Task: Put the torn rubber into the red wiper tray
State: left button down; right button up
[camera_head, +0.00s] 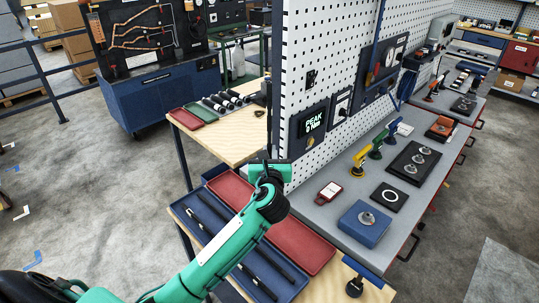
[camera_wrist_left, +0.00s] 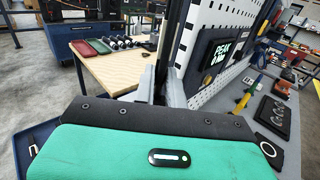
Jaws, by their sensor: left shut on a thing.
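My left gripper (camera_head: 270,172) is over the far end of the red tray (camera_head: 305,248), in front of the pegboard's near edge. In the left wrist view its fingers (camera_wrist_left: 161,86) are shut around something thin. A dark upright strip (camera_wrist_left: 172,45) shows at the fingers; it looks like the torn rubber, but it blends with the dark panel edge behind. The red tray lies on the wooden trolley top, and its visible floor looks bare. A blue tray (camera_head: 190,204) beside it holds several dark wiper strips (camera_head: 256,262). My arm hides part of both trays. My right gripper is not in view.
The pegboard (camera_head: 330,60) rises right behind my left gripper. The grey bench (camera_head: 328,215) to the right carries a blue block (camera_head: 364,224) and several tools. Small red (camera_head: 193,118) and green trays stand on the far wooden top.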

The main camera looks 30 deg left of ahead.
pick_arm(q)
jog(key=shift+f, duration=0.55)
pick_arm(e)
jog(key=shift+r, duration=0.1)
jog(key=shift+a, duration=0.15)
pick_arm(q)
jog(key=c, duration=1.5)
grip_release()
jog(key=shift+f, duration=0.1)
jog(key=shift+o, duration=0.2)
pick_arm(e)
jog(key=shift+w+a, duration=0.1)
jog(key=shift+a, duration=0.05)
